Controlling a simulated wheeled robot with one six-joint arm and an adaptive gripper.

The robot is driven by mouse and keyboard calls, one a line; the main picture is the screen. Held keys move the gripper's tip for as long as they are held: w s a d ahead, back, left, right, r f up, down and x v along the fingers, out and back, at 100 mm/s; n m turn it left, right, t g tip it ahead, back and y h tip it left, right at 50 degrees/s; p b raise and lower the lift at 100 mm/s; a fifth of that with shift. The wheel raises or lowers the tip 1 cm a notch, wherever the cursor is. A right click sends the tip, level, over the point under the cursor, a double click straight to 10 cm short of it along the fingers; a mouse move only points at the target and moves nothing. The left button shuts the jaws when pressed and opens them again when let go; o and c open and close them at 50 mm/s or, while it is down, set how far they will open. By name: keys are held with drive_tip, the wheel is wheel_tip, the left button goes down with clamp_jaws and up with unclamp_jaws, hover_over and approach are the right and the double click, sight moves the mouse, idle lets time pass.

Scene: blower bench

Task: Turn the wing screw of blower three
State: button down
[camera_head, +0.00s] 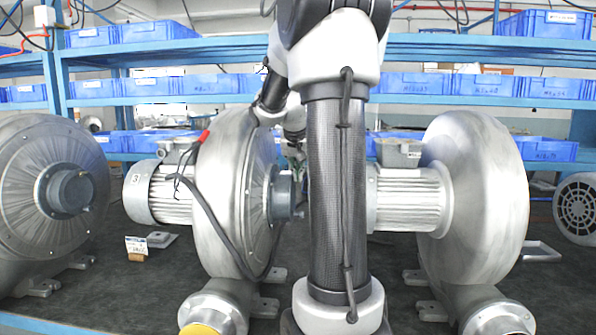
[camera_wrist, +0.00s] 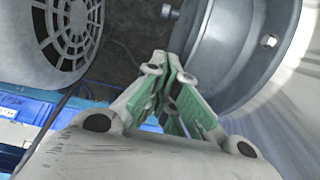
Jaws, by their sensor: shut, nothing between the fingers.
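Blower three (camera_head: 222,200) is the large silver blower left of centre, with a "3" on its motor (camera_head: 168,193). A hub (camera_head: 283,198) with a short shaft faces right from its housing. My gripper (camera_head: 297,166) is partly hidden behind my arm, beside the right face of this blower. In the wrist view my gripper (camera_wrist: 164,62) has its green-padded fingers brought together, empty. A small shiny metal stub (camera_wrist: 170,12) sticks out near a grey metal rim beyond the fingertips, apart from them. I cannot tell whether it is the wing screw.
Another blower (camera_head: 55,200) stands at the left and one more (camera_head: 475,200) at the right. A black cable (camera_head: 215,225) hangs over blower three. A fan grille (camera_wrist: 68,30) is close at left in the wrist view. Blue bins (camera_head: 160,30) fill the shelves behind.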

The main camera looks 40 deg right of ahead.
drive_tip(key=shift+w+d+f+g+y, duration=0.15)
drive_tip(key=shift+w+d+g+y, duration=0.1)
drive_tip(key=shift+d+g+y, duration=0.2)
drive_tip(key=shift+a, duration=0.1)
drive_tip(key=shift+w+r, duration=0.15)
drive_tip(key=shift+r, duration=0.45)
drive_tip(key=w+d+r+v, duration=0.1)
drive_tip(key=v, duration=1.3)
drive_tip(key=shift+d, duration=0.4)
